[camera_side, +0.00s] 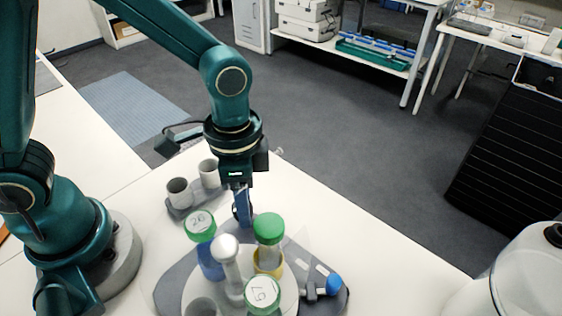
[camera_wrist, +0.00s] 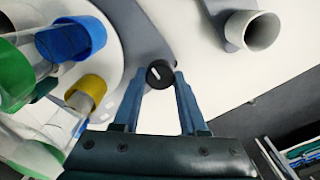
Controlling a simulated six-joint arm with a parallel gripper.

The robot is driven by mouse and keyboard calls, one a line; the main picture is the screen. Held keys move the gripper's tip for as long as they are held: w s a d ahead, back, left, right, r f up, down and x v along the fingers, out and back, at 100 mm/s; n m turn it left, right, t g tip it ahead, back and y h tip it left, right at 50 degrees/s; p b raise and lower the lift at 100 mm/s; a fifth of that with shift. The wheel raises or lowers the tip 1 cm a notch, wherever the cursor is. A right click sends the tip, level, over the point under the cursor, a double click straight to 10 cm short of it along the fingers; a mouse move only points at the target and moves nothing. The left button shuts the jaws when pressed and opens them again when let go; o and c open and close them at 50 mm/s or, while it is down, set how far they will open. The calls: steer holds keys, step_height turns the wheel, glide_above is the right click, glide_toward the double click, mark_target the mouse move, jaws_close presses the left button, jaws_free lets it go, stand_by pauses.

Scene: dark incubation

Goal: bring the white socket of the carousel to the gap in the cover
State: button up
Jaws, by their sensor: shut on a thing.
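The carousel is a pale round disc (camera_wrist: 118,50) on a dark grey base (camera_side: 172,286). In the side view it carries a blue socket (camera_side: 211,264) and a yellow socket (camera_side: 268,263), each with a green-capped tube. Another green-capped tube (camera_side: 263,293) stands at the front. I cannot make out the white socket for certain; a greyish cup (camera_side: 202,307) is cut by the lower edge. A clear sheet, perhaps the cover, shows faintly at the right; its gap is unclear. My gripper (camera_wrist: 160,78) is shut on a small black knob (camera_wrist: 158,71) beside the disc.
A grey holder with two empty cups (camera_side: 179,191) stands behind the carousel; one cup (camera_wrist: 257,31) shows in the wrist view. A blue-ended part (camera_side: 333,284) sits on the base at right.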

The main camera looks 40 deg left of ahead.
steer(key=shift+o, duration=0.2)
steer(key=m, duration=0.4)
steer(key=o, duration=0.5)
steer(key=m, duration=0.6)
steer(key=shift+c, duration=0.2)
steer(key=shift+m, duration=0.6)
steer(key=shift+c, duration=0.2)
steer(key=shift+m, duration=0.8)
jaws_close()
steer(key=m, duration=0.5)
steer(key=shift+m, duration=0.4)
